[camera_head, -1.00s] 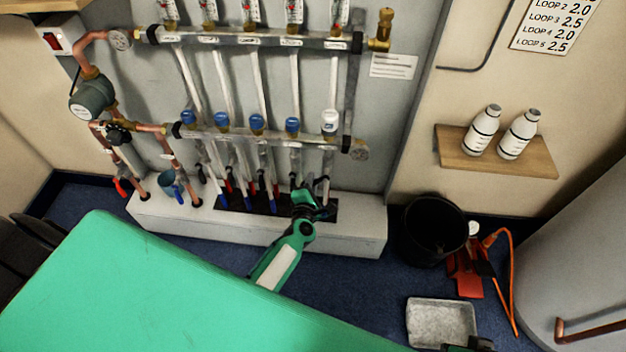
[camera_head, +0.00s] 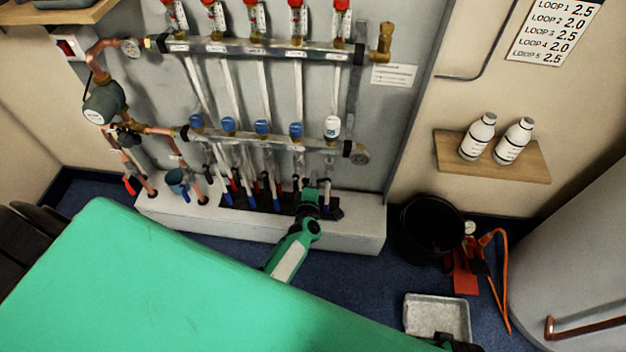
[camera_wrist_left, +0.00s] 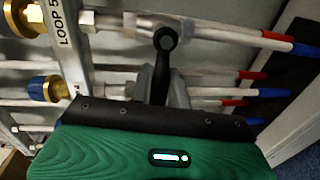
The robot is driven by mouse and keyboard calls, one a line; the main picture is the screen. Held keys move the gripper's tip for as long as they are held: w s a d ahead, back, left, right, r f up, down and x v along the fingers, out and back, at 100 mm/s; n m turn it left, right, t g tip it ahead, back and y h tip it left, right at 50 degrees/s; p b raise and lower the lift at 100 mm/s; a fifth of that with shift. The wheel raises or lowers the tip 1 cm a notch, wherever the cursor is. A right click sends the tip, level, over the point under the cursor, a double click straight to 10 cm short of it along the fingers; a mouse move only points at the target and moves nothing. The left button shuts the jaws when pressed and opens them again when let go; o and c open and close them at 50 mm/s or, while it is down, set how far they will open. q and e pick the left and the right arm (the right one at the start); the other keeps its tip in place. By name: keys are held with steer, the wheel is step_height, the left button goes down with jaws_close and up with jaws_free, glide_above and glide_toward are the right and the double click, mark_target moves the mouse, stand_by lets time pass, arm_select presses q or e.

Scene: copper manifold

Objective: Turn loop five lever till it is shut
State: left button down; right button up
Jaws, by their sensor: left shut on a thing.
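My left gripper (camera_head: 311,196) reaches the pipes under the right end of the lower manifold bar (camera_head: 270,138). In the left wrist view its two grey fingers (camera_wrist_left: 164,88) are shut on the black loop five lever (camera_wrist_left: 165,42). The lever's round end shows beyond the fingers; its lower part is between them. A tag reading "LOOP 5" (camera_wrist_left: 62,25) is beside it. In the head view the gripper hides the lever, so its angle to the pipe is hard to tell. A dark part at the bottom right edge may be my right gripper (camera_head: 458,342), mostly cut off.
Neighbouring pipes with red and blue sleeves (camera_wrist_left: 262,92) run close to the left gripper. A white plinth (camera_head: 350,229) lies below. A black bucket (camera_head: 431,229), a red pump (camera_head: 463,278) and a grey tray (camera_head: 436,298) stand on the floor at right.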

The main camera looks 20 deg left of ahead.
stand_by(0.3)
arm_select(q)
steer(key=c, duration=1.4)
jaws_free()
steer(key=shift+r, duration=0.15)
